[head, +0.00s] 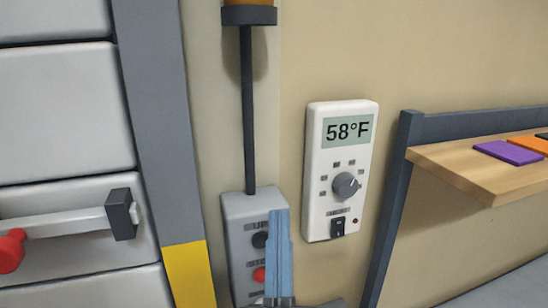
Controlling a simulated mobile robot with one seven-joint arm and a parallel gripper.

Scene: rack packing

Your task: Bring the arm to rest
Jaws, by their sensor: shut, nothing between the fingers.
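My gripper (280,214) shows at the bottom middle of the head view, its two light blue fingers pointing up and together, with nothing between them. The fingers stand in front of a grey control box (238,215) and partly hide its right side. I cannot tell whether they touch it. A black button (260,240) and a red button (259,275) on the box show just left of the fingers. Most of my arm is out of view.
A white thermostat (319,170) reading 58°F is on the wall right of my gripper. A wooden shelf (465,173) with purple and orange flat pieces juts out at right. At left are grey panels, a handle bar (70,223) with a red end, and a grey post (160,130).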

